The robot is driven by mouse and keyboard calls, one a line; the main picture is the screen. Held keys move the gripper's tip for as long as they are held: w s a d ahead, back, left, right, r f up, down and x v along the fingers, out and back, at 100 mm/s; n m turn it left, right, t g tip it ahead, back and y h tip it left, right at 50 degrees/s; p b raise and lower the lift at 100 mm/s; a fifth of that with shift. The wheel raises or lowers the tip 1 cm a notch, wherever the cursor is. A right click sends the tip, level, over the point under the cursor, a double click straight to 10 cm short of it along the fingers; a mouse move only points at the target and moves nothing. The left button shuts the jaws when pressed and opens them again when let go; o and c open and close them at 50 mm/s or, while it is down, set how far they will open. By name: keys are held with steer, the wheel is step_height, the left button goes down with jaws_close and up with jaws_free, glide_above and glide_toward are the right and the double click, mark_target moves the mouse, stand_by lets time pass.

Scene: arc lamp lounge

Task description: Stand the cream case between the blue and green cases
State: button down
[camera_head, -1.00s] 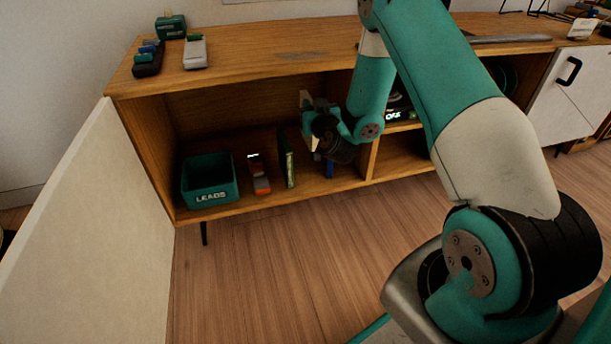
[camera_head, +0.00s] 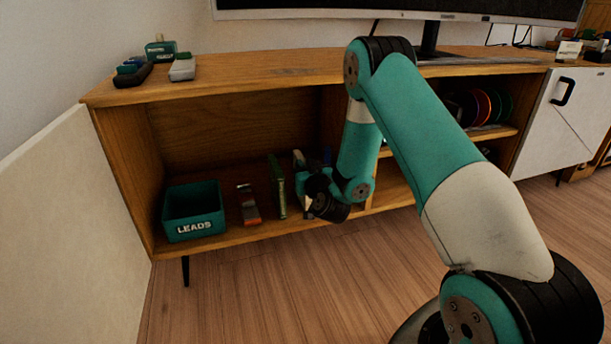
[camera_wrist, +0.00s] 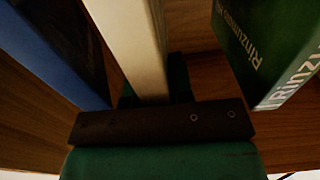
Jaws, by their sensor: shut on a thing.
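The cream case (camera_wrist: 135,40) is in my gripper (camera_wrist: 153,88), upright between the jaws in the wrist view. The blue case (camera_wrist: 55,45) stands close on its left there, and the green case (camera_wrist: 265,45) stands on its right across a wider gap of wooden shelf. In the head view my gripper (camera_head: 304,180) is low inside the open cabinet bay, just right of the green case (camera_head: 277,186). Only a sliver of the blue case (camera_head: 327,157) shows behind my wrist. My gripper mostly hides the cream case there, and I cannot tell whether its base touches the shelf.
A teal LEADS bin (camera_head: 194,226) and a small orange-and-grey device (camera_head: 248,204) stand left of the green case. A wooden divider is close right of my wrist.

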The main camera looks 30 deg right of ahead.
steer(key=shift+r, duration=0.1)
steer(key=c, duration=1.4)
jaws_free()
steer(key=shift+f, duration=0.2)
steer(key=shift+c, duration=0.2)
steer(key=o, duration=0.4)
